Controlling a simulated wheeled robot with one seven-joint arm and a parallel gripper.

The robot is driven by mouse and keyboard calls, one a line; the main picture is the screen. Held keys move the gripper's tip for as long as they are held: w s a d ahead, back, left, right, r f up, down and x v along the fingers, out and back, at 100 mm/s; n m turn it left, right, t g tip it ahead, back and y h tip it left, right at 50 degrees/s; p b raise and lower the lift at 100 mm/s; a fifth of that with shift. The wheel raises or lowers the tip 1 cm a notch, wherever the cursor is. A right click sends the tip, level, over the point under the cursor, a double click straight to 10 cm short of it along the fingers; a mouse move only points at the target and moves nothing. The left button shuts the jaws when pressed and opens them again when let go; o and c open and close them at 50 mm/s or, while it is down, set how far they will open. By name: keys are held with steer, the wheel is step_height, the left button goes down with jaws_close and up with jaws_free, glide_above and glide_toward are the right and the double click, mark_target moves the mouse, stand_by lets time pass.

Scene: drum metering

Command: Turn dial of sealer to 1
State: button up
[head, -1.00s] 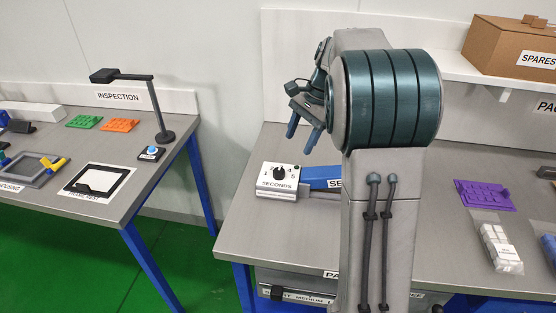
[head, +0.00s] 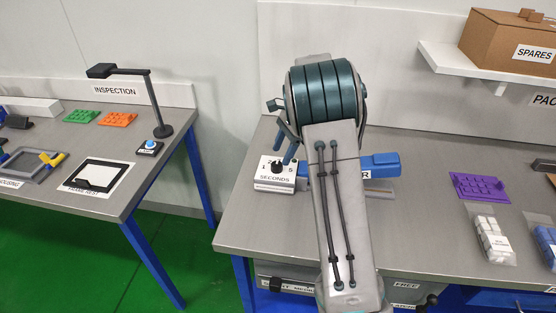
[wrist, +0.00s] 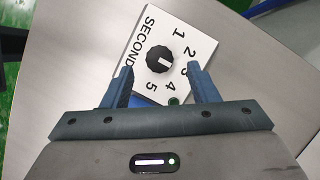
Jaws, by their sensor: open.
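The sealer's dial is a black round knob (wrist: 160,59) on a white box (head: 272,184) lettered SECONDS, with numbers 1 to 5 around it. In the wrist view its white mark seems to point near 3. The sealer's blue arm (head: 384,164) lies to the right of the box, partly hidden behind my arm. My gripper (wrist: 160,71) is open, its two blue fingers on either side of the knob in the wrist view and apart from it. In the head view the fingers hang just above the box; their exact height over the knob is unclear.
The sealer stands on a grey bench (head: 240,228). A purple tray (head: 478,187) and clear bags of parts (head: 492,242) lie at the right. A shelf (head: 470,72) with a cardboard box is above. The inspection bench (head: 120,190) is across a gap at left.

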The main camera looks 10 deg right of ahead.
mark_target(277, 164)
steer(key=shift+x, duration=2.05)
steer(key=c, duration=1)
